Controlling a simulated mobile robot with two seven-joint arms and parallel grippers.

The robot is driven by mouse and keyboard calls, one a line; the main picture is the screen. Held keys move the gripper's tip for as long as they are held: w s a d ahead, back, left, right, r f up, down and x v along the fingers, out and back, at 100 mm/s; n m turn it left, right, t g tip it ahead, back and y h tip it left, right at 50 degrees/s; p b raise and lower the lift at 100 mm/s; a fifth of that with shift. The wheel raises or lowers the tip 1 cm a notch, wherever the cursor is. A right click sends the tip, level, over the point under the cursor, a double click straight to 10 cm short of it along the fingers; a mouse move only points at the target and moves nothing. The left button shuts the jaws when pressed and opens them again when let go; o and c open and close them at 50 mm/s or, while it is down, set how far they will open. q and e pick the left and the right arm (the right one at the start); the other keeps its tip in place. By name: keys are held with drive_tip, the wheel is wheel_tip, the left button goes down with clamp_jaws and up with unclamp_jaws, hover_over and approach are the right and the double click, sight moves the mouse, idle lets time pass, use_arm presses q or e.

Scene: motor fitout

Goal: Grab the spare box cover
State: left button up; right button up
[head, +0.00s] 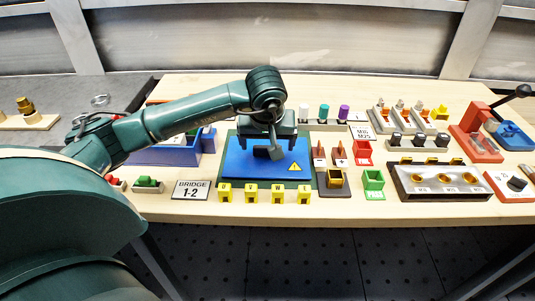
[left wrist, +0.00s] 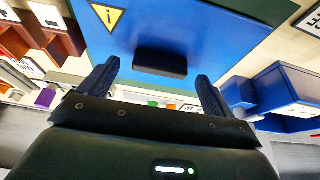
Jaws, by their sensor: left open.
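A flat blue cover (head: 240,160) with a yellow warning triangle lies on a dark green base on the table, below my left gripper (head: 268,143) in the head view. In the left wrist view the blue cover (left wrist: 225,35) fills the upper middle, and its dark handle (left wrist: 160,64) stands out between the two fingers. My left gripper (left wrist: 157,75) is open, its fingers on either side of the handle and apart from it. The gripper and arm hide part of the cover's far side. My right gripper is not in view.
Yellow letter blocks (head: 251,195) line the near edge of the base. A blue bin (head: 175,156) stands to the left, and a "BRIDGE 1-2" plate (head: 191,190) lies in front of it. Brown and red holders (head: 362,153) stand close on the right.

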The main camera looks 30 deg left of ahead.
use_arm(q)
drive_tip(key=shift+w+f, duration=0.1)
drive_tip(key=shift+f, duration=0.25)
drive_tip(key=shift+c, duration=0.2)
drive_tip(key=shift+r, duration=0.1)
drive_tip(key=c, duration=1.3)
